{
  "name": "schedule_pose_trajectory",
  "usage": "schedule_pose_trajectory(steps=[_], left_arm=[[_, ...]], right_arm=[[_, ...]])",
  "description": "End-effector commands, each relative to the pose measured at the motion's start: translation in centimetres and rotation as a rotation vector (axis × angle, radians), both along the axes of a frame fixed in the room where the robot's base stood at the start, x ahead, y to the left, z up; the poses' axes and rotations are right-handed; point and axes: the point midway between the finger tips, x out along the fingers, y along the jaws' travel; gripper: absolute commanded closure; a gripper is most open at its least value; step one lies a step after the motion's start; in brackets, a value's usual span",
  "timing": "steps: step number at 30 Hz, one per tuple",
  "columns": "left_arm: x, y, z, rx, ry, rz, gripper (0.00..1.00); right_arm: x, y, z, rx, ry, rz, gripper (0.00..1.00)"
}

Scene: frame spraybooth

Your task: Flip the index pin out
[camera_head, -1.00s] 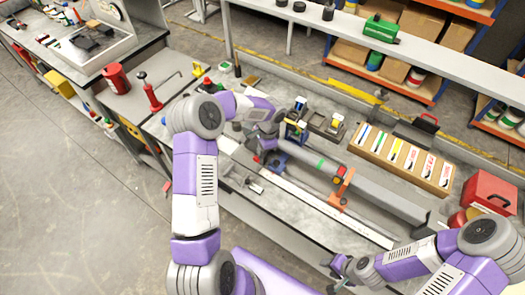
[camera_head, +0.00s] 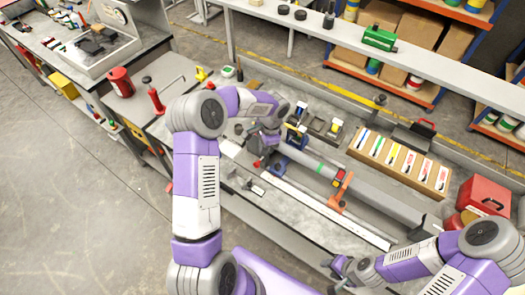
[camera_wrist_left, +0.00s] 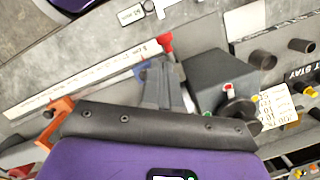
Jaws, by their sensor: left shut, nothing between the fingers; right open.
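My left gripper (camera_head: 266,140) is at the far left end of the long grey tube (camera_head: 375,200) on the bench, shut and empty. In the left wrist view its grey fingers (camera_wrist_left: 160,85) point at a blue support and a red-tipped part (camera_wrist_left: 165,42). A dark grey block (camera_wrist_left: 218,75) stands right beside them, with a round dark knob (camera_wrist_left: 238,108) and small coloured pieces. I cannot tell which part is the index pin; contact with the fingers is unclear. My right gripper (camera_head: 338,268) is open and empty at the bench's front edge, away from the tube.
An orange bracket (camera_head: 341,190) holds the tube midway. A long white scale strip (camera_head: 325,208) lies in front of it.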

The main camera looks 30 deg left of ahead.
Motion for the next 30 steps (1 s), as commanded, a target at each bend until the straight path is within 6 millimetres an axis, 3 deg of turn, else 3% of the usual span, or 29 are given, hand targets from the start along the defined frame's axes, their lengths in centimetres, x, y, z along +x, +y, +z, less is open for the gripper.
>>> schedule_pose_trajectory(steps=[1, 3, 9, 25, 28, 30], left_arm=[[0.1, -0.1, 1.5, 0.001, -0.002, 0.0, 1.0], [0.1, -0.1, 2.5, 0.001, -0.001, 0.002, 1.0], [0.2, -0.2, 3.7, 0.0, 0.001, 0.003, 1.0], [0.1, -0.3, 3.5, -0.002, 0.0, 0.003, 1.0], [-0.3, -1.4, 2.4, -0.031, 0.0, 0.009, 1.0], [-1.0, -3.3, 0.6, -0.082, -0.003, 0.023, 1.0]], right_arm=[[0.0, 0.0, 1.1, 0.0, 0.0, 0.0, 0.57], [0.0, 0.0, 1.8, 0.0, 0.0, 0.0, 0.57], [0.0, 0.0, 2.4, 0.0, 0.0, 0.0, 0.57], [0.0, 0.0, 2.3, 0.0, 0.0, 0.0, 0.57], [0.0, 0.0, 2.3, 0.0, 0.0, 0.0, 0.57], [0.0, 0.0, 2.3, 0.0, 0.0, 0.0, 0.57]])
